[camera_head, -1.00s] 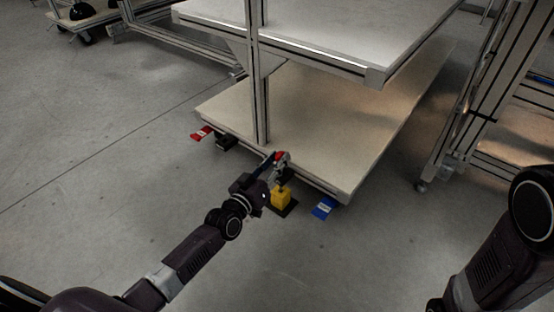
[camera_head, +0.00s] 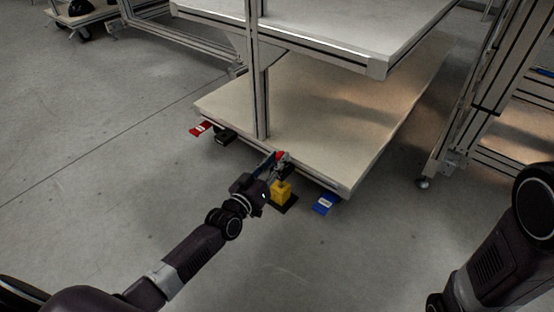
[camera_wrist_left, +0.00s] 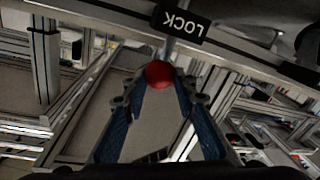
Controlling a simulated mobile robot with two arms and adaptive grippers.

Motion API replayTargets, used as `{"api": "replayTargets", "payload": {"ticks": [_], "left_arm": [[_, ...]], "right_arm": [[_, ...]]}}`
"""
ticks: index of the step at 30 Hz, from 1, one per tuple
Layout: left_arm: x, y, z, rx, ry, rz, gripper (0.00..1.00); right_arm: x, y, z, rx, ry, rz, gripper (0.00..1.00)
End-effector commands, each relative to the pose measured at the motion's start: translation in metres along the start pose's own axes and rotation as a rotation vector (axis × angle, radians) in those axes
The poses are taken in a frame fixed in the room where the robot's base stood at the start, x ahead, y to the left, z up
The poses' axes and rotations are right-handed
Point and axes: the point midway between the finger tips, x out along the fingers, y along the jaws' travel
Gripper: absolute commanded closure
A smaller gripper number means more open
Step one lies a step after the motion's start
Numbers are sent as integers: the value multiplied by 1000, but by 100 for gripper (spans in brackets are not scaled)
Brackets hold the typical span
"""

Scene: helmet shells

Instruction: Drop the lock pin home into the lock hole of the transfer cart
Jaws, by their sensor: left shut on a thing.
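The lock pin has a round red knob (camera_head: 281,154) and a grey stem below it. My left gripper (camera_head: 279,163) is shut on the pin by the knob, at the front edge of the transfer cart's lower deck (camera_head: 330,135). A yellow block (camera_head: 281,193) on a dark base stands below it. In the left wrist view the red knob (camera_wrist_left: 158,74) sits between the fingertips, beside a black LOCK label (camera_wrist_left: 180,23) on the cart. The hole is hidden, and I cannot tell how deep the pin sits. My right gripper is out of view.
A red pedal (camera_head: 201,128) and a blue pedal (camera_head: 324,204) stick out at the cart's front. An upright post (camera_head: 260,90) carries the upper shelf (camera_head: 330,35). Another frame (camera_head: 480,110) stands at right. The floor in front is clear.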

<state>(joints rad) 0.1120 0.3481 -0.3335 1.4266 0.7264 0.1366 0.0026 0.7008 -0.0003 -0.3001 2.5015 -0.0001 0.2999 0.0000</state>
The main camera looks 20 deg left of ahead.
Motion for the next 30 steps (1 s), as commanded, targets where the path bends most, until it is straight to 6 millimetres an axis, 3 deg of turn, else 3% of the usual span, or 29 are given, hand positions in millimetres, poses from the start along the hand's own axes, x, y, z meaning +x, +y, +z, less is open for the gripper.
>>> {"api": "replayTargets", "payload": {"ticks": [30], "left_arm": [[1, -9, 24, 1, 2, 1, 100]], "right_arm": [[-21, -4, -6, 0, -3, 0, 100]]}}
